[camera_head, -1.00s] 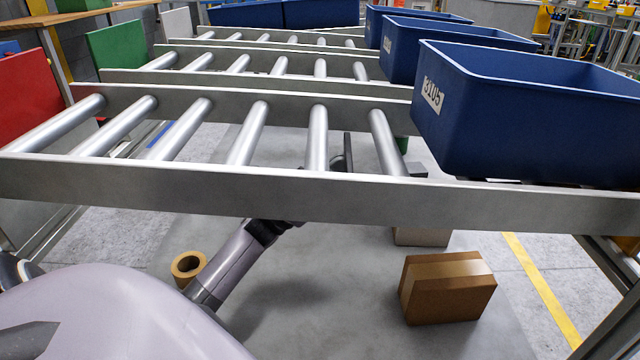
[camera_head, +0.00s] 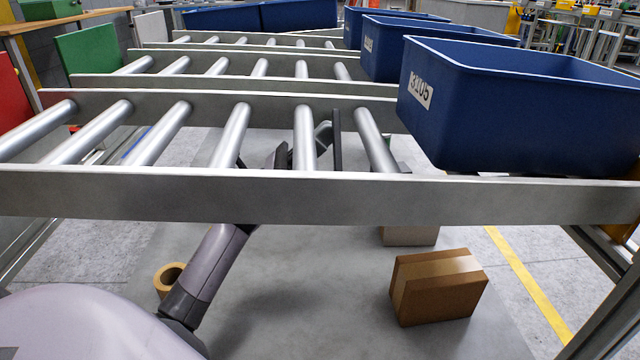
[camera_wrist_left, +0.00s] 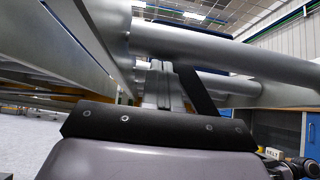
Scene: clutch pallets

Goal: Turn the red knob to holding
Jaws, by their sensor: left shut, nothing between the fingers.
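No red knob can be made out in either view. My left arm comes in from the lower left in the head view and passes under the front rail of the roller conveyor (camera_head: 300,198). My left gripper (camera_head: 328,135) shows in part as dark pieces between the metal rollers; the rail and rollers hide the rest. It is shut with nothing held. In the left wrist view, a large roller (camera_wrist_left: 200,45) crosses close above the black wrist bracket, and a dark finger slants beneath it. My right gripper is not in view.
Blue bins (camera_head: 510,110), the nearest labelled 3105, stand on the conveyor at right. A cardboard box (camera_head: 437,287) and a tape roll (camera_head: 168,278) are on the floor below. Green (camera_head: 88,52) and red panels (camera_head: 14,95) stand at the left.

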